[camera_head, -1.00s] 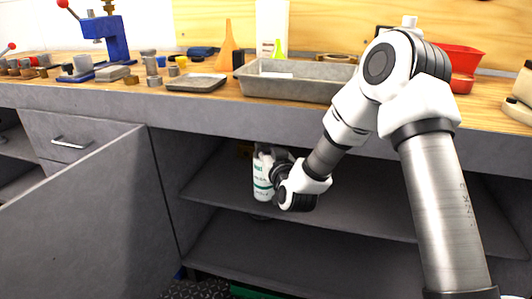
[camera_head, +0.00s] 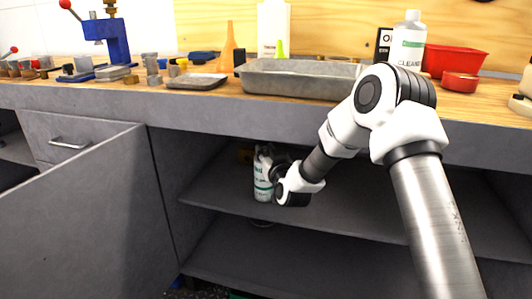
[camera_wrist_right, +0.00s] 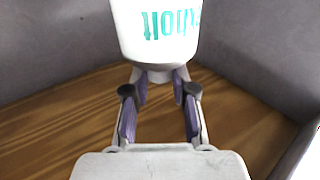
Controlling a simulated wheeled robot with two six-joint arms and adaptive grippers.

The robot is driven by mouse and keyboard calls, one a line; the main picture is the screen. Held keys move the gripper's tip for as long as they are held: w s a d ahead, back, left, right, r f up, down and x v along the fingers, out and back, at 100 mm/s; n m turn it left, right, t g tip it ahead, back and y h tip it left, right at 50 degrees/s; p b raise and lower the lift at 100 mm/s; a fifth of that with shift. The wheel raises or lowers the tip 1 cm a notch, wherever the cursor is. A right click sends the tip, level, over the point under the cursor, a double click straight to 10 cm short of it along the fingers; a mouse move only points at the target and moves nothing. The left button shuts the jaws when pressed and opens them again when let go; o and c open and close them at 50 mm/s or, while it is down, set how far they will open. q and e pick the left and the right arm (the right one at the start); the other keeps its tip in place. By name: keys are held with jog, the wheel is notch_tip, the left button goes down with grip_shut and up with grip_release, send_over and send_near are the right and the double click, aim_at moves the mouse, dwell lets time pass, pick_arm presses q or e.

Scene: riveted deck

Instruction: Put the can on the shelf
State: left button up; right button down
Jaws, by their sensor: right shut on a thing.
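The can (camera_head: 263,184) is white with green lettering and a green band. In the head view it is upright inside the open cabinet, over the shelf (camera_head: 345,212) near its front edge. I cannot tell whether its base touches the shelf. My right gripper (camera_head: 266,157) is shut on the can, reaching in from the right and partly covering it. In the right wrist view the can (camera_wrist_right: 157,32) fills the top middle, beyond the fingers of the right gripper (camera_wrist_right: 160,88). My left gripper is not in view.
The cabinet door (camera_head: 90,222) stands open at the left. The worktop (camera_head: 205,93) above carries a grey tray (camera_head: 300,86), a cleaner bottle (camera_head: 407,42), a red bin (camera_head: 455,60) and a blue press (camera_head: 118,42). The shelf right of the can looks clear.

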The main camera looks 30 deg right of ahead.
jog(key=c, duration=0.9)
grip_release()
jog(key=shift+c, duration=0.2)
jog(key=shift+r, duration=0.15)
jog(key=p+v, duration=0.3)
jog(key=v, duration=0.9)
jog(key=s+a+f+n+g+y, duration=0.1)
jog(key=s+a+f+g+y, duration=0.2)
jog(key=f, duration=0.7)
jog(key=s+a+f+n+g+y, duration=0.1)
jog(key=s+a+f+g, duration=0.3)
jog(key=f, duration=0.5)
jog(key=s+a+f+g, duration=0.2)
jog(key=s+f, duration=0.3)
jog(key=s, duration=0.3)
jog(key=s+a+f+g, duration=0.3)
jog(key=s+f+g, duration=0.2)
jog(key=s, duration=0.4)
jog(key=s+a+f+g+y, duration=0.1)
jog(key=s+a+f+g, duration=0.2)
jog(key=s+f, duration=0.4)
jog(key=shift+s+n+g, duration=0.3)
jog(key=shift+s+n, duration=0.1)
jog(key=shift+s, duration=0.65)
